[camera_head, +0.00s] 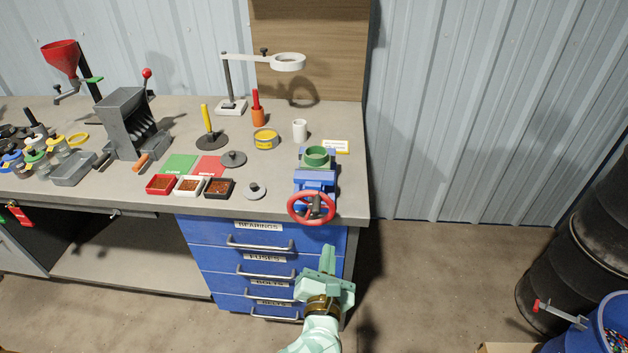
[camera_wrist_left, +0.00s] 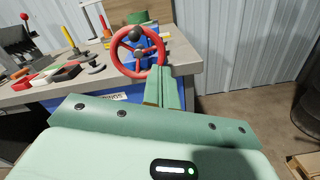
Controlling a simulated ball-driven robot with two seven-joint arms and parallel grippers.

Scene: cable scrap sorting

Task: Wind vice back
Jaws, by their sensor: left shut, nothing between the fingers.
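The blue vice (camera_head: 316,181) stands at the right front corner of the bench. Its red handwheel (camera_head: 290,208) faces the front edge, with a dark knob on it. A green ring-shaped piece (camera_head: 316,157) sits at the top of the vice. In the left wrist view the red wheel (camera_wrist_left: 117,50) is just beyond my fingers, and the vice body is mostly hidden behind it. My left gripper (camera_head: 327,256) is shut and empty, below and in front of the wheel, apart from it in the head view. My right gripper is in neither view.
Blue drawers (camera_head: 222,257) with metal handles are under the bench. A dark drum (camera_head: 585,240) and blue bin (camera_head: 612,325) stand at right. The floor between is clear.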

